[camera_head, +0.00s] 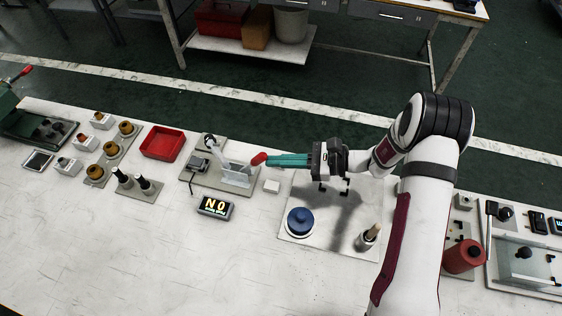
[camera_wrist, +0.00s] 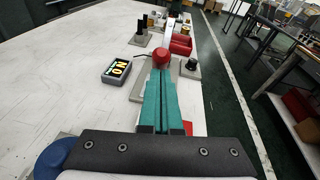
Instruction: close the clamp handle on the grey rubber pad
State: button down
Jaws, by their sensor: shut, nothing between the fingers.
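My gripper (camera_head: 274,159) has long teal fingers and is shut and empty, reaching left above the bench. The clamp handle's red end (camera_head: 258,159) is right at the fingertips, and it also shows in the wrist view (camera_wrist: 162,57) just ahead of the shut fingers (camera_wrist: 160,75). I cannot tell whether they touch.
A small display reading "NO" (camera_head: 215,206) lies in front of the pad. A red tray (camera_head: 163,143) is to its left, a small white block (camera_head: 272,187) to its right. A blue knob (camera_head: 300,220) sits below my gripper. The bench's front left is clear.

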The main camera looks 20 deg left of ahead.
jog(key=a+r+h, duration=0.1)
jog(key=h, duration=0.1)
jog(key=a+r+h, duration=0.2)
jog(key=shift+a+r+h, duration=0.15)
jog(key=shift+a+h, duration=0.1)
jog(key=shift+h, duration=0.05)
jog(key=shift+a+r+h, duration=0.1)
jog(key=shift+a+h, duration=0.2)
jog(key=shift+a, duration=0.05)
jog(key=shift+a+r, duration=0.2)
jog(key=shift+a, duration=0.5)
jog(key=shift+a+r, duration=0.2)
jog(key=shift+a, duration=0.5)
jog(key=shift+a+r, duration=0.2)
jog(key=shift+a, duration=0.5)
jog(key=shift+a, duration=0.1)
jog(key=r+v, duration=0.1)
jog(key=v, duration=1.2)
jog(key=shift+r, duration=0.1)
